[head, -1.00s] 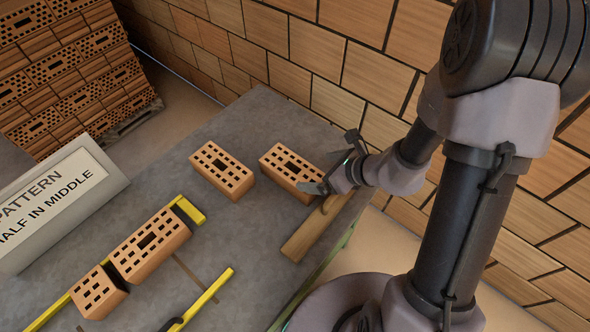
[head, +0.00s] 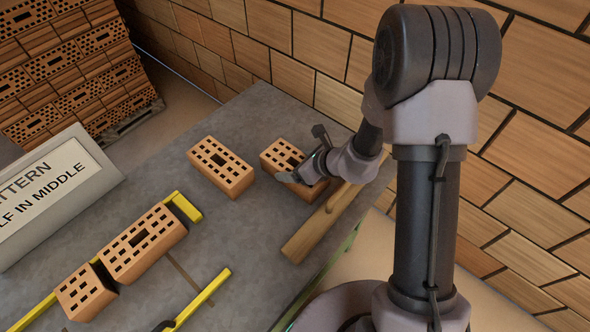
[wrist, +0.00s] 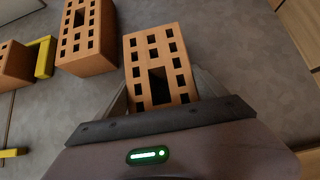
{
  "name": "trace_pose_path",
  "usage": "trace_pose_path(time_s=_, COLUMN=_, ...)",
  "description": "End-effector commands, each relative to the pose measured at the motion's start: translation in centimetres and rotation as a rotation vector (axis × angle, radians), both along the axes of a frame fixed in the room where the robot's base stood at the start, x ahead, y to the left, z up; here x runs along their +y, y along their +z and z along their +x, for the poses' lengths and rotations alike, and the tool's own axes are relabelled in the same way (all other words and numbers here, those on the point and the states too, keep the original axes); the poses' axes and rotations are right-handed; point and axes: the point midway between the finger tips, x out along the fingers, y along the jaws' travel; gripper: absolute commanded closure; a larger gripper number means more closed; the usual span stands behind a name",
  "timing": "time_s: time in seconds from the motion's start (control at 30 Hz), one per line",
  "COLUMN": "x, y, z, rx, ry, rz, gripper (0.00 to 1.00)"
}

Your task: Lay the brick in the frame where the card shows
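A holed orange brick (head: 290,160) lies at the right on the grey table, partly hidden by my gripper (head: 304,156). A second whole brick (head: 221,167) lies left of it. In the wrist view my gripper (wrist: 162,92) is open, its fingers at either side of the nearer brick (wrist: 158,62); I cannot tell whether they touch it. The yellow frame (head: 206,292) holds a whole brick (head: 143,243) and, beside it, a half brick (head: 85,292). The card (head: 45,190) is cut off at the left; "HALF IN MIDDLE" is partly readable.
A wooden strip (head: 310,232) lies on the table (head: 250,245) near its right edge. A brick stack on a pallet (head: 75,70) stands at the back left. A tan block wall (head: 290,75) runs behind the table. Bare table lies between the loose bricks and the frame.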

Motion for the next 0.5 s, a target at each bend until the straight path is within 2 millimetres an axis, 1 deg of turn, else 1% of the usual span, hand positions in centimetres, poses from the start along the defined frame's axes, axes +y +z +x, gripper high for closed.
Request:
trace_pose_path(time_s=0.03, x=-0.01, y=0.01, z=0.00, rx=0.000, ry=0.000, rz=0.000, gripper=0.35)
trace_pose_path(time_s=0.17, x=-0.01, y=0.00, z=-0.01, rx=0.000, ry=0.000, rz=0.000, gripper=0.61)
trace_pose_path(time_s=0.2, x=-0.02, y=-0.01, z=-0.01, rx=0.000, ry=0.000, rz=0.000, gripper=0.69)
trace_pose_path(time_s=0.27, x=-0.02, y=0.00, z=-0.02, rx=0.000, ry=0.000, rz=0.000, gripper=0.80)
trace_pose_path(time_s=0.3, x=-0.02, y=0.00, z=-0.02, rx=0.000, ry=0.000, rz=0.000, gripper=0.88)
trace_pose_path(time_s=0.33, x=-0.01, y=0.09, z=0.06, rx=-0.002, ry=-0.001, rz=0.001, gripper=0.91)
trace_pose_path(time_s=0.5, x=-0.02, y=0.11, z=0.06, rx=-0.002, ry=-0.001, rz=0.001, gripper=0.91)
